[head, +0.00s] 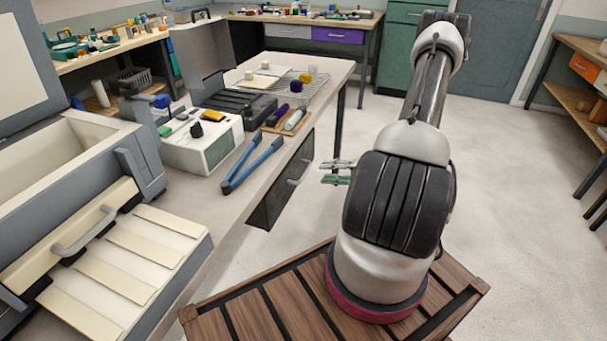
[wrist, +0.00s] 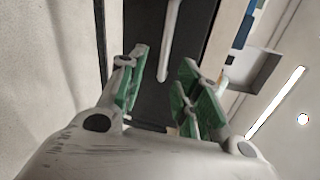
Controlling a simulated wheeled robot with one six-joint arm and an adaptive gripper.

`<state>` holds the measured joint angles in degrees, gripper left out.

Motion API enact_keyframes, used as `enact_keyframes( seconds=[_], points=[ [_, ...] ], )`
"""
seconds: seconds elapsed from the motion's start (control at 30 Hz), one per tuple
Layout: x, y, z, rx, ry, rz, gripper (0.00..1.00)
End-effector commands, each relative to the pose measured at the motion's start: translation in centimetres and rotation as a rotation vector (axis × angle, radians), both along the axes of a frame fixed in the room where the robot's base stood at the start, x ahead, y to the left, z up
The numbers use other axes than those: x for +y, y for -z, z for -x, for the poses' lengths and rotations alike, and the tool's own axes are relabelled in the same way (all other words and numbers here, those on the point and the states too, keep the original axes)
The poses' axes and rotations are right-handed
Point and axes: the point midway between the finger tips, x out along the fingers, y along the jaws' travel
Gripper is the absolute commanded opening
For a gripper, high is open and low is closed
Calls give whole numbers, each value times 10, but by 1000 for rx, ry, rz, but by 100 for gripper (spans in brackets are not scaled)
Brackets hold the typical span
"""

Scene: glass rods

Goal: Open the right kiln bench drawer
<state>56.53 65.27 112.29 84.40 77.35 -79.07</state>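The kiln bench drawer has a dark front (head: 268,208) below the bench top, and it looks shut. Its pale bar handle (head: 300,172) stands out from that front. In the wrist view the dark front (wrist: 146,95) is ahead, and the handle (wrist: 169,42) shows in the gap between my fingers, beyond the tips. My gripper (head: 337,171) has green finger pads, is open and empty, and is to the right of the handle, apart from it. It also shows in the wrist view (wrist: 163,62).
The bench top (head: 250,178) carries blue-handled tongs (head: 252,162), a white box unit (head: 205,150) and a wire rack (head: 310,88). An open kiln (head: 70,150) stands at the left. Clear floor (head: 500,190) lies to the right of my arm.

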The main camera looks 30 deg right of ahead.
Motion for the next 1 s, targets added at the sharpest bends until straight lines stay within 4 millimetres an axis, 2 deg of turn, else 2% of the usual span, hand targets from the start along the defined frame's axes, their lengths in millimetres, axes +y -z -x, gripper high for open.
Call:
enact_keyframes(
  seconds=[0.27,0.7,1.0],
  points=[
    [4,-3,-8,-106,-22,105,34],
    [43,10,-58,-105,-25,105,34],
    [47,11,-63,-104,-22,105,34]
  ],
)
